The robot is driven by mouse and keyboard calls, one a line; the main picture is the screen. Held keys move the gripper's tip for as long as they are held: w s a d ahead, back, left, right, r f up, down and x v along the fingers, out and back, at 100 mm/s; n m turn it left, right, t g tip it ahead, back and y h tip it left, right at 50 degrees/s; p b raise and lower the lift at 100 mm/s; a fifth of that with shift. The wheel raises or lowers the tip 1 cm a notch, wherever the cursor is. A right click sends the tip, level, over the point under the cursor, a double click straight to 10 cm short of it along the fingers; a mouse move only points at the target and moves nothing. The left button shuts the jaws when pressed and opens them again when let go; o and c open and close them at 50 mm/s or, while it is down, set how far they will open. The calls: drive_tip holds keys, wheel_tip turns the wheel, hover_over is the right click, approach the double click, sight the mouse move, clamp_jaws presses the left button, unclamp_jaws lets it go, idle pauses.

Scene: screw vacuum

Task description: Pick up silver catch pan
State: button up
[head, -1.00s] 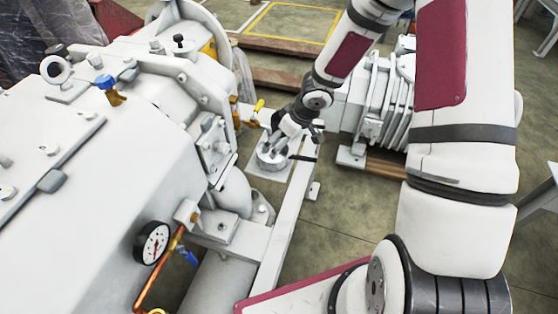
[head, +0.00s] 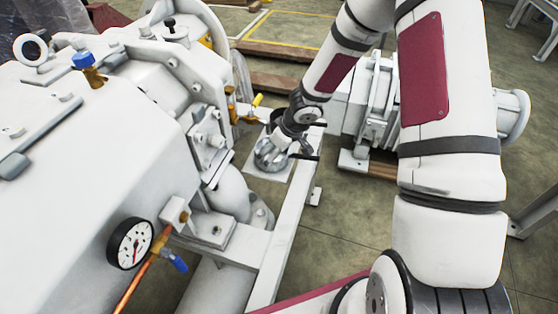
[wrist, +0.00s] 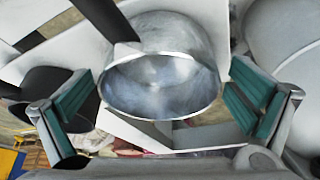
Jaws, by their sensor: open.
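The silver catch pan (head: 270,158) is a round, shiny metal pan low beside the white machine, over a light plate. A dark bar, apparently its handle, shows at its right in the head view. In the wrist view the pan (wrist: 160,75) fills the upper middle, and a dark bar (wrist: 105,18) reaches its rim from the upper left. My gripper (head: 284,146) is right at the pan in the head view. In the wrist view my gripper (wrist: 162,105) is open, its teal-padded fingers apart on both sides of the pan. I cannot tell whether they touch it.
The white machine (head: 90,140) stands close on the left, with a gauge (head: 130,243) and a brass valve with a yellow handle (head: 248,106) near my gripper. A white frame beam (head: 290,215) runs just right of the pan. A ribbed white unit (head: 372,105) stands behind.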

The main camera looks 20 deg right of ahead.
drive_tip(key=shift+w+f, duration=0.15)
drive_tip(key=shift+f, duration=0.2)
drive_tip(key=c, duration=1.2)
drive_tip(key=shift+r, duration=0.15)
